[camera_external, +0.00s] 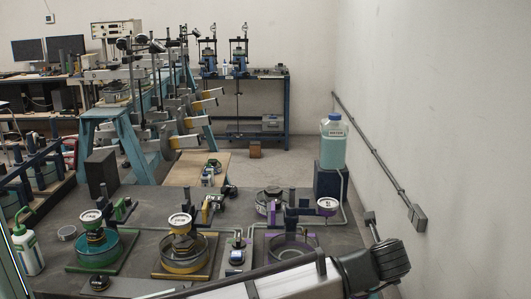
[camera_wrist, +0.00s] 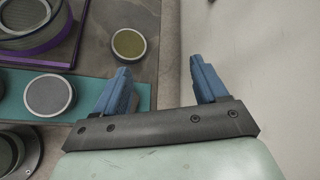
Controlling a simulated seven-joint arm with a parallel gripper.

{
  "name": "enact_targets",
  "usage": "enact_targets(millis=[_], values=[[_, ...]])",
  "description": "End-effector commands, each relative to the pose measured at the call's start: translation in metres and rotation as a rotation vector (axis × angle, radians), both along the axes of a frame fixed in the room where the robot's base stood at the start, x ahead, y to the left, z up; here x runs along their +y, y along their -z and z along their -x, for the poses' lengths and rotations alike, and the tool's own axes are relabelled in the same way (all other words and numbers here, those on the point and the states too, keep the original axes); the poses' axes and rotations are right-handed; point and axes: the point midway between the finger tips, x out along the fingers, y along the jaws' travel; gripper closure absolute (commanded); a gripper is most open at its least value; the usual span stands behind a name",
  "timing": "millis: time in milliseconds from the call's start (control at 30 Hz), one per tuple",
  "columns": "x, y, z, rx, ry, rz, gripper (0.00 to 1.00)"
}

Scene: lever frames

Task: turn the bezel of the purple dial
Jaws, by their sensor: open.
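The purple dial (camera_external: 327,204) is a small round gauge with a pale face and a purple rim. It sits on an arm at the right of the bench in the external view, above and right of a purple-trimmed ring fixture (camera_external: 290,247). A purple-edged round fixture (camera_wrist: 40,45) shows at the upper left of the wrist view; the dial face cannot be made out there. My gripper (camera_wrist: 160,65) is open, with two blue fingers apart and nothing between them, beside the bench's edge near the wall. In the external view my arm crosses the lower right, and the fingers cannot be made out.
A white-faced green-fixture dial (camera_external: 91,216) and a yellow-fixture dial (camera_external: 180,220) stand to the left. A liquid bottle (camera_external: 333,142) stands on a dark block (camera_external: 329,181) behind the purple dial. The wall (camera_wrist: 245,60) is close on the right. Loose discs (camera_wrist: 128,43) lie nearby.

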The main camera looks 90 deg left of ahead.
Motion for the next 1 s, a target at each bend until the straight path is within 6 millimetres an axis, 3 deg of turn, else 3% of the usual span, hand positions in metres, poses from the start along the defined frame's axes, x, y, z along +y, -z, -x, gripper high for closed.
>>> enact_targets(millis=[33,233,400,500,667,767,867,1000], values=[[0.027,-0.019,0.008,-0.023,-0.035,-0.007,0.28],[0.115,-0.096,0.038,-0.114,-0.152,-0.023,0.28],[0.163,-0.149,0.061,-0.186,-0.225,0.011,0.28],[0.180,-0.171,0.072,-0.202,-0.251,0.045,0.28],[0.195,-0.201,0.085,-0.179,-0.253,0.118,0.28],[0.191,-0.216,0.085,-0.118,-0.205,0.194,0.28],[0.177,-0.216,0.080,-0.028,-0.127,0.272,0.28],[0.158,-0.202,0.080,0.122,0.004,0.377,0.28]])
